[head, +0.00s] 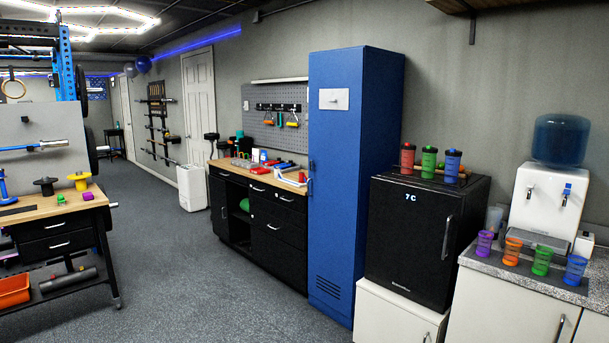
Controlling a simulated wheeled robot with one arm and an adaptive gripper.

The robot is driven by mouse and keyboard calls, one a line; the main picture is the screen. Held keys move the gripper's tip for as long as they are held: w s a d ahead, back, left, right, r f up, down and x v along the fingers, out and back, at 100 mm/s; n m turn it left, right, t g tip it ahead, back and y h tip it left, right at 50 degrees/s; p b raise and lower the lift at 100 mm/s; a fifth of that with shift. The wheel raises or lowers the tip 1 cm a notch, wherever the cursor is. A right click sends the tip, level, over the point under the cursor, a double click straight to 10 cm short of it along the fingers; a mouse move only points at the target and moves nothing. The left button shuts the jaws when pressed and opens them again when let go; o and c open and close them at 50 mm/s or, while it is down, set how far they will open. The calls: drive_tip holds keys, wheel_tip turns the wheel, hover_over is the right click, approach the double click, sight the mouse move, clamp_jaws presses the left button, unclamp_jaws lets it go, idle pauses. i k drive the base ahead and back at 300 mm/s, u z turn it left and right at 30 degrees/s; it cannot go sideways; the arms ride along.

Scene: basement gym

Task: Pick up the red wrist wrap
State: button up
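Several small red items lie on the wooden top of the black cabinet bench (222,164) at mid-distance, left of the blue locker. One red item (260,170) lies near the front edge, and another red item (303,177) is at the right end beside a white object. They are too small for me to tell which, if any, is the red wrist wrap. My gripper is not in view.
A tall blue locker (350,180) stands right of the bench. A black mini fridge (425,240) carries several coloured shakers. A water dispenser (545,200) and coloured cups stand at the right. A workbench (55,208) is at left. The grey floor (190,270) between is clear.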

sight(303, 178)
drive_tip(key=i, duration=2.3)
drive_tip(key=u, duration=1.4)
drive_tip(key=i, duration=4.4)
drive_tip(key=z, duration=1.55)
